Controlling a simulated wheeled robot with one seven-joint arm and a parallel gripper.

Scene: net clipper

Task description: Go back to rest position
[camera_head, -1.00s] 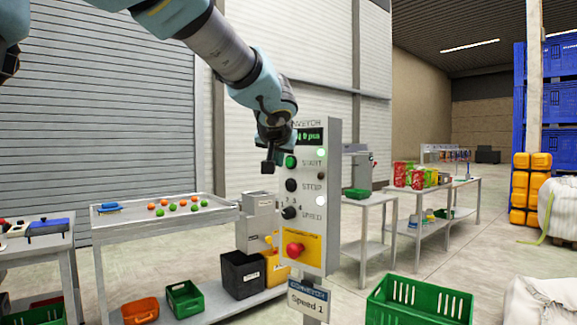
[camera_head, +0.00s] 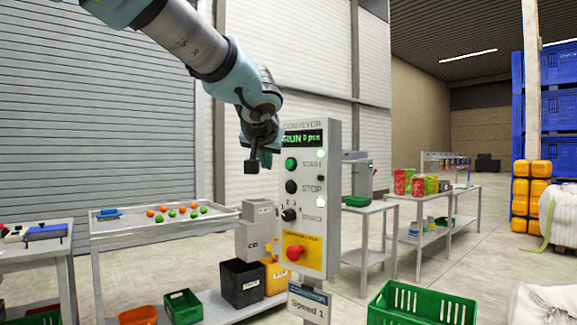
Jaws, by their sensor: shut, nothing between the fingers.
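My gripper (camera_head: 252,167) is at the end of my blue and grey arm, which reaches in from the upper left. It is shut and holds nothing. It hangs just left of the conveyor control panel (camera_head: 305,225), apart from it. The panel has a green START button (camera_head: 291,164), a black STOP button (camera_head: 291,187), a SPEED knob (camera_head: 289,214) and a red stop button (camera_head: 294,253) on a yellow plate. Its display (camera_head: 302,138) reads RUN 0 pcs. A sign (camera_head: 307,300) below reads Speed 1.
A table (camera_head: 130,235) with orange and green balls stands left of the panel. Black (camera_head: 242,284) and green (camera_head: 184,306) bins sit low there. A green crate (camera_head: 421,305) stands in front at right. Shelving with goods (camera_head: 425,200) stands behind. Floor at right is partly clear.

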